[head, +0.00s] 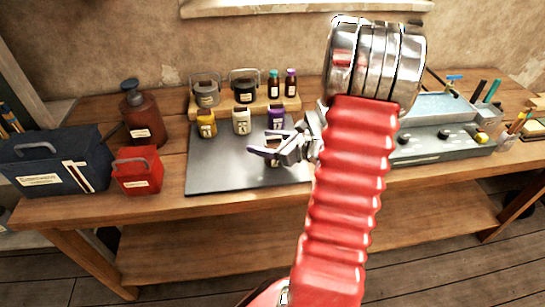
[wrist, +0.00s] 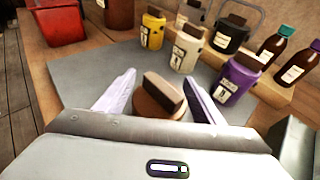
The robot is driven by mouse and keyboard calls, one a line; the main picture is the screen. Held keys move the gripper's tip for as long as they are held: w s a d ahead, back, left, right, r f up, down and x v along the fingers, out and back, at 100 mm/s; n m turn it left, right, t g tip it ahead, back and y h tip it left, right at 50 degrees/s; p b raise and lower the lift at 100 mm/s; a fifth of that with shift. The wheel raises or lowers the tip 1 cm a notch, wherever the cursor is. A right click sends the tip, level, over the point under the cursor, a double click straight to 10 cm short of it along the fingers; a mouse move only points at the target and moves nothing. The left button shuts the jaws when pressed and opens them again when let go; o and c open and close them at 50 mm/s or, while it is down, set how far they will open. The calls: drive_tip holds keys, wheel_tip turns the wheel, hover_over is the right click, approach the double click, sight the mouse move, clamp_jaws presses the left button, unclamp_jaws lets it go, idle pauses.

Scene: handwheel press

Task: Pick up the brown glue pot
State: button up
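The brown glue pot (wrist: 158,98) shows from above in the wrist view, with a dark brown block-like handle on a round tan top. It stands between the two fingers of my gripper (wrist: 160,76), which are apart with one on each side. I cannot tell whether either finger touches it. In the head view my gripper (head: 262,146) is low over the dark mat, and the pot is mostly hidden behind it. The pot's lower body is hidden in the wrist view.
On the dark mat (head: 225,180) stand a yellow pot (head: 206,124), a white pot (head: 241,121) and a purple pot (wrist: 237,80) close behind. A wooden rack (head: 222,108) holds bottles and handled pots. A red box (head: 137,172) is at left, a grey tank (head: 440,143) at right.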

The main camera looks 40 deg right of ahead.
drive_tip(key=c, duration=1.2)
drive_tip(key=shift+r, duration=0.15)
wheel_tip(320, 180, up, 10)
idle(0.7)
